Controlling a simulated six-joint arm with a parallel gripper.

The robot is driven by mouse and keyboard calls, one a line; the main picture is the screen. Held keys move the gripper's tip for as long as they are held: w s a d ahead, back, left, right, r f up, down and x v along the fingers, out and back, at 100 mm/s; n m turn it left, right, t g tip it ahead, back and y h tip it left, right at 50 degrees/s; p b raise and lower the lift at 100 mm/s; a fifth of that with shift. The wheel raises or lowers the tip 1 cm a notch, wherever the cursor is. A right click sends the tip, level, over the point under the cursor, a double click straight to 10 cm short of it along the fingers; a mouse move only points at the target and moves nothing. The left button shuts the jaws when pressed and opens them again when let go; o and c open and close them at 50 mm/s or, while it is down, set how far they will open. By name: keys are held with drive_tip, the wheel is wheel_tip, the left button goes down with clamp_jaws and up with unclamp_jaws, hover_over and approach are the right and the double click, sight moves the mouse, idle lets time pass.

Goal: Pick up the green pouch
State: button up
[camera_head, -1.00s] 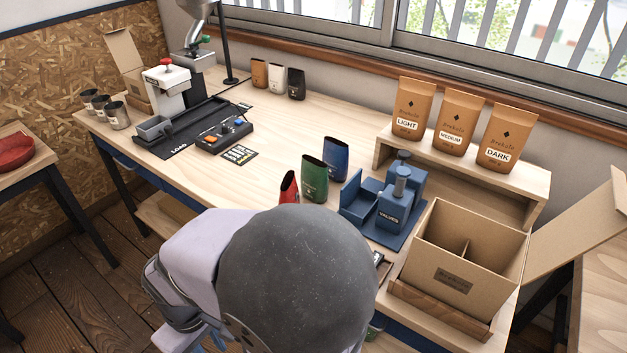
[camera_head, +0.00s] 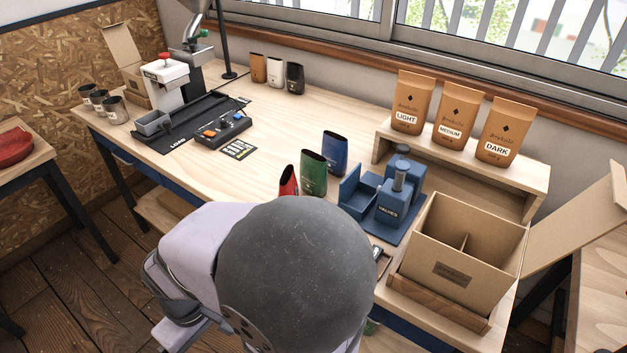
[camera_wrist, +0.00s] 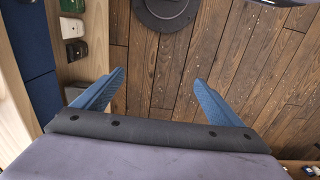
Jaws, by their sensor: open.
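The green pouch (camera_head: 313,174) stands upright on the wooden bench in the head view, with a dark open top. A red pouch (camera_head: 288,182) stands to its left, partly hidden by my arm, and a blue pouch (camera_head: 335,152) stands to its right and farther back. My gripper (camera_wrist: 159,76) shows in the wrist view with its two blue fingers wide apart and nothing between them. It points at the wooden floor. In the head view my arm hides it, so its distance from the green pouch cannot be told.
A blue valve holder (camera_head: 393,206) stands right of the pouches, with an open divided carton (camera_head: 462,252) in front. Three kraft bags stand on a wooden shelf (camera_head: 520,175). A black station mat (camera_head: 176,143) lies at left.

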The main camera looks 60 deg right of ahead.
drive_tip(key=w+d+r+m+t+h+p, duration=0.1)
drive_tip(key=w+d+r+m+p, duration=0.2)
drive_tip(key=w+d+r+m, duration=0.45)
drive_tip(key=w+d+r+m+t+h+p, duration=0.1)
drive_tip(key=w+d+r+m+p, duration=0.25)
drive_tip(key=w+d, duration=0.85)
wheel_tip(320, 180, up, 4)
drive_tip(key=m+g+h+p, duration=0.2)
drive_tip(key=m+h+p, duration=0.1)
drive_tip(key=m, duration=0.5)
hover_over(313, 158)
drive_tip(key=a, duration=0.2)
drive_tip(key=shift+a+p+x, duration=0.15)
drive_tip(key=shift+p+x, duration=0.85)
drive_tip(key=shift+x, duration=0.75)
drive_tip(key=shift+a+p+x, duration=0.2)
drive_tip(key=shift+p+x, duration=0.75)
drive_tip(key=shift+x, duration=0.8)
drive_tip(key=shift+f, duration=0.2)
drive_tip(key=c, duration=1.4)
